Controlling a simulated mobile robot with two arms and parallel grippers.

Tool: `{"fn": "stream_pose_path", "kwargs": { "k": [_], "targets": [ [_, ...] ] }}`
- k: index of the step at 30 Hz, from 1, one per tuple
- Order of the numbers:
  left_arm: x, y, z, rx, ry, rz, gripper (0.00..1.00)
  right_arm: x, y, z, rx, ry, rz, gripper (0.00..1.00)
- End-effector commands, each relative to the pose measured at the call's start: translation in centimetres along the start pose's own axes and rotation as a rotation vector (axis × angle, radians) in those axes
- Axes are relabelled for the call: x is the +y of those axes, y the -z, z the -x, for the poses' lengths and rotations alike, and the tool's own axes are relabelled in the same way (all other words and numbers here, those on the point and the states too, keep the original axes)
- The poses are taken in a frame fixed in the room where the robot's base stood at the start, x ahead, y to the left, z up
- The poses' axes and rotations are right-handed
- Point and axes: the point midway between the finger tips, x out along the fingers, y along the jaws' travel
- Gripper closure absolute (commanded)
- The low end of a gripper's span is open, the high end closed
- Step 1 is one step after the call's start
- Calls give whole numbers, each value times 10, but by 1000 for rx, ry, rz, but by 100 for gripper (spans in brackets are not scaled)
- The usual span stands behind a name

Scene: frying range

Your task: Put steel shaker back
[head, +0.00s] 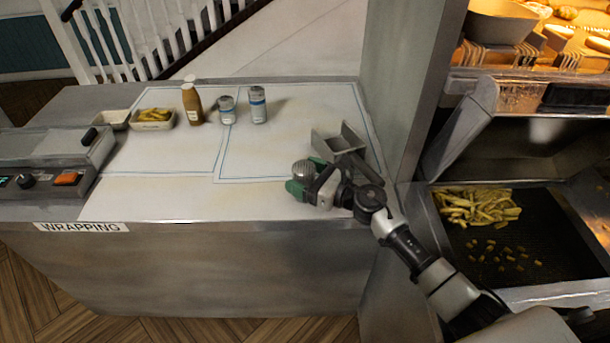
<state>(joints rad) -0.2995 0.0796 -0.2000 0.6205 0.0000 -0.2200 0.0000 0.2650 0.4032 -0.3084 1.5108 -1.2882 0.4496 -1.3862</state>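The steel shaker (303,169), with a domed, perforated top, is between the green-tipped fingers of my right gripper (305,178). The fingers appear closed on it, and they and the wrist hide its lower part. It is at the right front of the paper-covered counter (160,195). I cannot tell whether its base touches the counter. My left gripper is not in view.
Two labelled canisters (227,108) (258,105), a sauce bottle (191,103) and a tray of chips (153,119) stand at the back. A grey pillar (405,80) borders the counter's right. The middle paper is clear.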

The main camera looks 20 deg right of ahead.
Motion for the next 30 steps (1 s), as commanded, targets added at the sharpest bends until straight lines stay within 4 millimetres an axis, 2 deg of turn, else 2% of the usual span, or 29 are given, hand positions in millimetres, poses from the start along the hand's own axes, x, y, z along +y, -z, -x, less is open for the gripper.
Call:
{"fn": "stream_pose_path", "kwargs": {
  "k": [8,11,21,25,30],
  "targets": [
    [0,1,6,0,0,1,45,0,-6,1,0,0,0,17],
    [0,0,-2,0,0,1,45,-1,0,17,2,2,0,17],
    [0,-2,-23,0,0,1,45,0,2,89,3,0,1,17],
    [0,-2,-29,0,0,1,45,0,0,108,1,0,0,17],
    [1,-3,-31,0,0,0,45,0,-2,119,0,0,0,17]
  ]
}}
